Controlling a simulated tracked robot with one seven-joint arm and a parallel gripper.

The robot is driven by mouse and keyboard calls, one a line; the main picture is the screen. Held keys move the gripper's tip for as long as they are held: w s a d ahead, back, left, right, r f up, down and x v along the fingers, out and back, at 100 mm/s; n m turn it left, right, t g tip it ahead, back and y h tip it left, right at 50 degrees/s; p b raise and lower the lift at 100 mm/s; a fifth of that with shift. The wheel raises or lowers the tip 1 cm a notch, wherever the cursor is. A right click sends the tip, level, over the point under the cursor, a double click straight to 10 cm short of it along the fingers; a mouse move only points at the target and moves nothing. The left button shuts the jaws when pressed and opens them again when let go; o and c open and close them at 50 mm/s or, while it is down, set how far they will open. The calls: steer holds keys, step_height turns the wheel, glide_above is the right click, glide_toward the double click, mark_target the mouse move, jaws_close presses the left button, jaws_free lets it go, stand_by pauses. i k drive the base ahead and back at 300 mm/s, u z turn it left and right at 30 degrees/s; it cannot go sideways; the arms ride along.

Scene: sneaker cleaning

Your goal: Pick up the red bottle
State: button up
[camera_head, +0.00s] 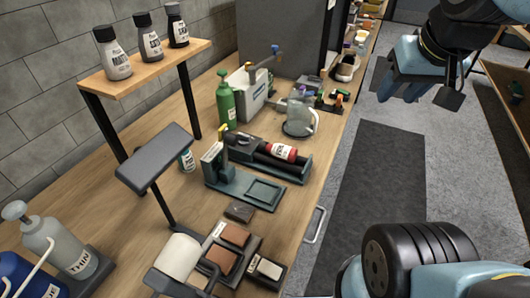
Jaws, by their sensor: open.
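My gripper (424,90) is at the upper right, raised over the grey floor beyond the bench's right edge. It is open, with nothing seen between its fingers. It is well apart from the red bottle, up and to its right.
A green bottle (226,100) and a clear pitcher (299,117) stand behind the red bottle. A dark tray stand (262,192) is in front. A raised shelf (150,70) holds three bottles. A drawer handle (315,226) sticks out from the bench front.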

mark_target(287, 154)
steer(key=k, duration=2.2)
steer(key=u, duration=0.3)
steer(key=i, duration=1.65)
